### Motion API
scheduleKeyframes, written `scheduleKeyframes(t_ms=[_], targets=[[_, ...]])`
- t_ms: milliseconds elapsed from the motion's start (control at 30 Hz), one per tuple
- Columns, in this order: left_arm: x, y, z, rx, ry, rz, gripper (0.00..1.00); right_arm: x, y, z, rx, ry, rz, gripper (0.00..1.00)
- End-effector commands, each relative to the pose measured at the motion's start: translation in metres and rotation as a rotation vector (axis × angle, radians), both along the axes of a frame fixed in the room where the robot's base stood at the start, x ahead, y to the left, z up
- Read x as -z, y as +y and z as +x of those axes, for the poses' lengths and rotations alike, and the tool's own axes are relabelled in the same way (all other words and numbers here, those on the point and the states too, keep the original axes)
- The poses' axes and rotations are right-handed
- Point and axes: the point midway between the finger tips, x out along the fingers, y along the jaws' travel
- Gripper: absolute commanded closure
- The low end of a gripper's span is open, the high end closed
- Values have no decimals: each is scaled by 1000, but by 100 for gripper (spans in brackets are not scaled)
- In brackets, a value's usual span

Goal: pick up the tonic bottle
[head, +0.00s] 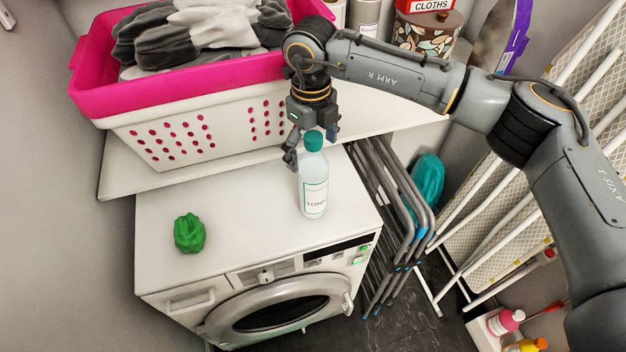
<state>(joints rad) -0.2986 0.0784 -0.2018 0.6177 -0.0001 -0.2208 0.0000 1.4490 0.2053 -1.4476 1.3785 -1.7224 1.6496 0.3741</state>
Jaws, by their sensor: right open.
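The tonic bottle (313,182) stands upright on the white top of the dryer, near its right side. It is clear to pale blue with a teal cap and a label reading "TONI", the rest turned out of sight. My right gripper (308,150) points down at the bottle from behind and above. Its fingers are open, one to the left of the bottle's neck and one near the right of the cap. I cannot tell whether either finger touches it. My left gripper is not in view.
A green crumpled object (189,233) lies left on the dryer top (245,220). A pink-rimmed white basket (190,137) of grey cloths sits on the shelf (130,178) behind. Folded grey racks (390,205) stand right of the dryer. The dryer top between is clear.

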Motion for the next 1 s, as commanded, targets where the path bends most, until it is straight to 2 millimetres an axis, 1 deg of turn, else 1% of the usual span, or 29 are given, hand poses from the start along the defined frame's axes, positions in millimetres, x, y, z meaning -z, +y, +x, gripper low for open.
scheduleKeyframes(t_ms=[33, 100, 200, 300, 500, 567, 600, 667, 700, 767, 800, 833, 1000], targets=[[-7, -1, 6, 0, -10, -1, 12, 7, -1, -1, 0, 4, -1, 11], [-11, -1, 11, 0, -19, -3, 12, 17, -1, -1, 0, 4, -1, 11], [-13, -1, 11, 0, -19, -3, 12, 29, -1, 0, 1, 2, -1, 11], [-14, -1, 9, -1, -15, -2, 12, 35, -1, 0, 1, 1, -1, 11], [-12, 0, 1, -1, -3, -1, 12, 36, -1, 0, 0, 0, 0, 11], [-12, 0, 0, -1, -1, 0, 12, 36, -1, 0, 0, 0, 0, 23], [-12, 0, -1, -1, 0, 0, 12, 36, -1, 0, 0, 0, 0, 31], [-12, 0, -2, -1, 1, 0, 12, 36, -1, 0, 0, 0, 0, 43], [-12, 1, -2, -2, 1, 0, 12, 36, -1, 0, 0, 0, 0, 52], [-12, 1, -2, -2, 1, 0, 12, 36, -1, 0, 0, 0, 0, 64], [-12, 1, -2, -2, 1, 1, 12, 36, -1, 0, 0, 0, 0, 72], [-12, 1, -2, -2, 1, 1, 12, 36, -1, 0, 0, 0, 0, 76], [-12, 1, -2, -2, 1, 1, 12, 34, 0, 1, 0, -2, 1, 76]])
